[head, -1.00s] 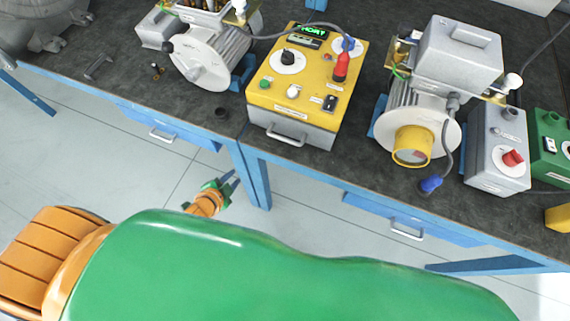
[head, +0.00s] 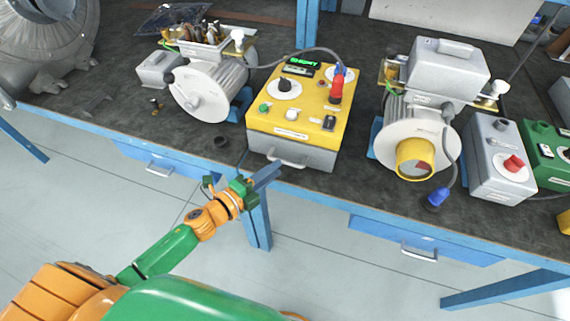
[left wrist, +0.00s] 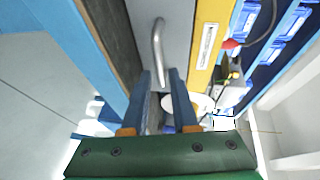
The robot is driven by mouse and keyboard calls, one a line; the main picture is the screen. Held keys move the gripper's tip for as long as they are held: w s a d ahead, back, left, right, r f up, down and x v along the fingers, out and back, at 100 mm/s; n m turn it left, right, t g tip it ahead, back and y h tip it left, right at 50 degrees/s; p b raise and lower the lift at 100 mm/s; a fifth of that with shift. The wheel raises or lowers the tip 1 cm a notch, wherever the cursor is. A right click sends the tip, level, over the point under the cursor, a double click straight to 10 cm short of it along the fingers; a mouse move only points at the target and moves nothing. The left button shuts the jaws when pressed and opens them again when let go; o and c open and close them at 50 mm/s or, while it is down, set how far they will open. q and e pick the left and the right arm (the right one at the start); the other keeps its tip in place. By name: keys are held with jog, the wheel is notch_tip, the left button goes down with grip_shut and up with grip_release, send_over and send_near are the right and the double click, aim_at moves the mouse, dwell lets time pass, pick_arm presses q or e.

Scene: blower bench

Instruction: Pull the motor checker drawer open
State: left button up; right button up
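The motor checker (head: 310,122) is a yellow-topped box with a black knob, buttons and a green lit display, standing at the bench's front edge. Its grey drawer front (head: 318,158) is flush with the box and carries a metal bar handle (head: 287,163). My left gripper (head: 276,168) is just in front of the bench edge, close to the handle's left end. In the left wrist view its two blue fingers (left wrist: 160,75) are apart, with the lower end of the handle (left wrist: 158,42) showing in line with the gap. I cannot tell whether they touch it. My right gripper is not in view.
Motor units stand left (head: 205,85) and right (head: 415,130) of the checker. A grey box with a red knob (head: 497,160) and a green box (head: 541,155) are farther right. Blue bench drawers (head: 425,240) and a blue leg (head: 257,222) lie below the bench top.

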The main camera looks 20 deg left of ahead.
aim_at(285, 161)
pick_arm(q)
jog(key=x, duration=0.5)
jog(key=shift+f, duration=0.15)
grip_shut()
dwell(1.2)
